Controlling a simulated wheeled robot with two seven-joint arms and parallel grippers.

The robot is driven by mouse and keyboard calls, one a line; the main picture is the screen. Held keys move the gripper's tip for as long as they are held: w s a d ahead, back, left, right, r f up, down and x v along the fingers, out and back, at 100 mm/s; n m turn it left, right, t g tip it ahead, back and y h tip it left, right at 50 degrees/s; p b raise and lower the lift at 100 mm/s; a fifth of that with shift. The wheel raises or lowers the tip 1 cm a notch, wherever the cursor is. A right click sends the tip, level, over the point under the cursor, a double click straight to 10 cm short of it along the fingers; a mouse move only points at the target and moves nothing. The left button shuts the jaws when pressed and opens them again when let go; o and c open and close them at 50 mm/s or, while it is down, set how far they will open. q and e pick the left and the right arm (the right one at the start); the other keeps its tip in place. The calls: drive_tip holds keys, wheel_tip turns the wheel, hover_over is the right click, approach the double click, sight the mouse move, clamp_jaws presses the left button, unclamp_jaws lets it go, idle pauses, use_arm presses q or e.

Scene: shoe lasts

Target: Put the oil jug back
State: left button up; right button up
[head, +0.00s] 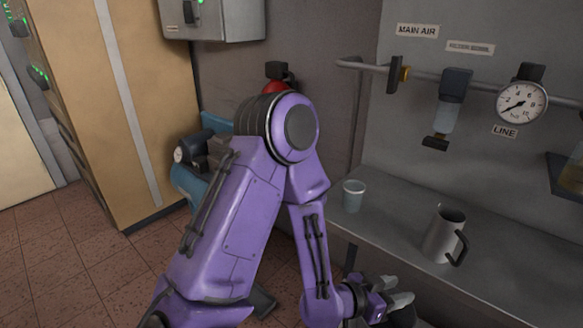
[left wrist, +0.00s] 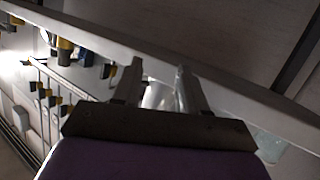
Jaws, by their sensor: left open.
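The oil jug (head: 441,236), a grey metal jug with a dark handle on its right side, stands upright on the grey bench in the head view. My left gripper (head: 398,292) is low in the head view, in front of the bench's front edge and to the lower left of the jug, apart from it. In the left wrist view the two fingers of my left gripper (left wrist: 158,70) are spread apart. A pale shape shows behind them, too unclear to name. I see no grip on the jug. My right gripper is not in view.
A light blue cup (head: 353,195) stands on the bench (head: 395,195) left of the jug. A pipe with a pressure gauge (head: 521,103) and a hanging filter bowl (head: 450,105) runs along the wall above. Bare bench lies between cup and jug.

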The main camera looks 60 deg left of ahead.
use_arm(q)
drive_tip(key=s+a+f+n+g+y, duration=0.3)
drive_tip(key=s+a+f+n+g, duration=0.1)
drive_tip(key=s+f, duration=0.8)
drive_tip(key=s+a+f+n+g+y, duration=0.3)
drive_tip(key=s+f+g, duration=0.4)
drive_tip(key=s+f, duration=0.5)
drive_tip(key=shift+s+a+f+n+y, duration=0.15)
drive_tip(key=shift+s+a+n+y, duration=0.25)
drive_tip(key=shift+a+y, duration=0.1)
